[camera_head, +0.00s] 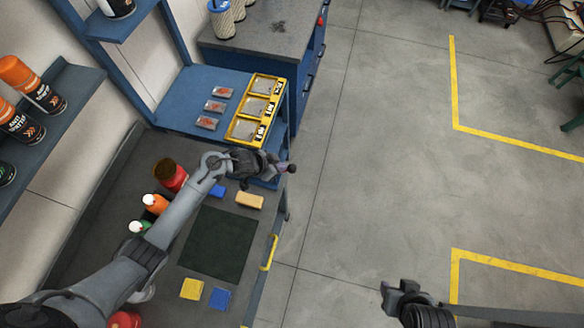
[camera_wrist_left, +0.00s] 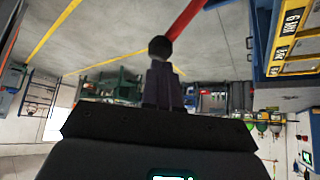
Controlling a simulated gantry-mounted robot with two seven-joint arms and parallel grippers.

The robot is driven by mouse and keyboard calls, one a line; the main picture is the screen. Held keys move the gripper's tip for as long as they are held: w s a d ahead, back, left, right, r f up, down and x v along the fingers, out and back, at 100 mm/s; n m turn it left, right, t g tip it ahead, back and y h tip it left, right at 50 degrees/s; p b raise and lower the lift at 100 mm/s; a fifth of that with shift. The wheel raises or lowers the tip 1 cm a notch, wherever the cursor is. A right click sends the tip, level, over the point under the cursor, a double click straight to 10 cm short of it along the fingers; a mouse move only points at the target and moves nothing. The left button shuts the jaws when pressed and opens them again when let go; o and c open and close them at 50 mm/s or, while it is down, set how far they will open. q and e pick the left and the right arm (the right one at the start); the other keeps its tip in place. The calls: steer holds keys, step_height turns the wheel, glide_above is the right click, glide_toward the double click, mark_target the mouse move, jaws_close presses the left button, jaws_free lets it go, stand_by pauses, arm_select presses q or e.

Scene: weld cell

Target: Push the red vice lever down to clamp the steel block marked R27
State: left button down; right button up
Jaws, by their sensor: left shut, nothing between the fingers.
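The red lever (camera_wrist_left: 190,20) crosses the top of the left wrist view and ends in a dark round knob (camera_wrist_left: 160,46). My left gripper (camera_head: 285,168) is over the right edge of the grey bench. Its fingers (camera_wrist_left: 162,85) are shut and empty, with their tips right at the knob in the wrist view; I cannot tell whether they touch it. The vice and the steel block marked R27 cannot be made out in either view; my arm hides part of the bench. My right gripper (camera_head: 398,292) is over the floor at lower right, its jaws unclear.
Orange (camera_head: 155,203) and red (camera_head: 171,176) containers stand left of my left arm. A dark mat (camera_head: 218,243), blue and yellow blocks lie on the bench. A yellow tray (camera_head: 242,130) sits on the blue shelf behind.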

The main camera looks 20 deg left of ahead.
mark_target(289, 168)
arm_select(q)
steer(key=x, duration=0.3)
steer(key=shift+f+b, duration=0.1)
steer(key=shift+b, duration=0.25)
steer(key=shift+b+x, duration=0.6)
steer(key=shift+x, duration=0.2)
step_height(289, 168, down, 4)
steer(key=b, duration=0.3)
steer(key=shift+f, duration=0.2)
